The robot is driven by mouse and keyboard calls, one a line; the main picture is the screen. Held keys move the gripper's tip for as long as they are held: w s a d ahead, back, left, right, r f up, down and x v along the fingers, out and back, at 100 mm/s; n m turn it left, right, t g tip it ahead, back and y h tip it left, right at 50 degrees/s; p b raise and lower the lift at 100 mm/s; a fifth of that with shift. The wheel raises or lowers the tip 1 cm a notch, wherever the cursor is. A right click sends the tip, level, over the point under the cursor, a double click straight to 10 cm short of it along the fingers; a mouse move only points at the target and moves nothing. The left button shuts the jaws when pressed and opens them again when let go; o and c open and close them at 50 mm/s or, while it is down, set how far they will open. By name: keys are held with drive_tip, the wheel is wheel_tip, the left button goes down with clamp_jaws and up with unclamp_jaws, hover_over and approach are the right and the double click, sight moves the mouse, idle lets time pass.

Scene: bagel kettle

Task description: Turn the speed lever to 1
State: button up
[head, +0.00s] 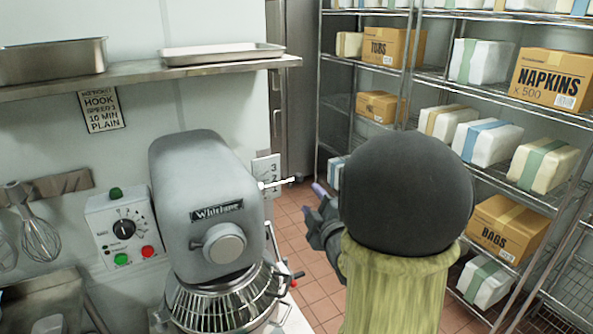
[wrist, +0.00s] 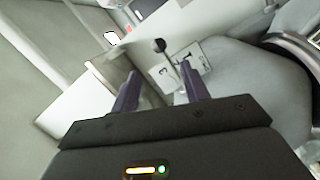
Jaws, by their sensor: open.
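The grey mixer (head: 205,200) stands at the left of the head view. On its right side is a white speed plate (head: 264,166) with the numbers 3, 2 and 1 in a column. The thin speed lever (head: 279,184) sticks out to the right across the lower part of the plate; I cannot tell which number it is set at. In the wrist view the lever's dark knob (wrist: 158,45) shows beside the number plate (wrist: 190,60), beyond my fingertips. My gripper (wrist: 159,70) is open and empty. In the head view my gripper (head: 320,192) is just right of the lever, apart from it, partly hidden by my arm.
A control box (head: 122,229) with a dial and buttons is on the wall left of the mixer. A wire bowl guard (head: 222,300) is under the mixer head. A steel shelf (head: 150,75) runs above. Wire racks with boxes (head: 552,78) stand at the right, with tiled floor (head: 300,215) between.

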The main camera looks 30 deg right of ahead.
sight(298, 180)
drive_tip(key=w+p, duration=0.1)
drive_tip(key=w, duration=0.2)
drive_tip(key=w+d+p, duration=0.1)
drive_tip(key=w+p, duration=0.1)
drive_tip(key=w, duration=0.2)
drive_tip(key=w+p, duration=0.1)
drive_tip(key=w, duration=0.3)
drive_tip(key=shift+d+r+p, duration=0.1)
drive_tip(key=shift+d+p, duration=0.05)
drive_tip(key=shift+p, duration=0.15)
drive_tip(key=shift+w, duration=0.45)
clamp_jaws()
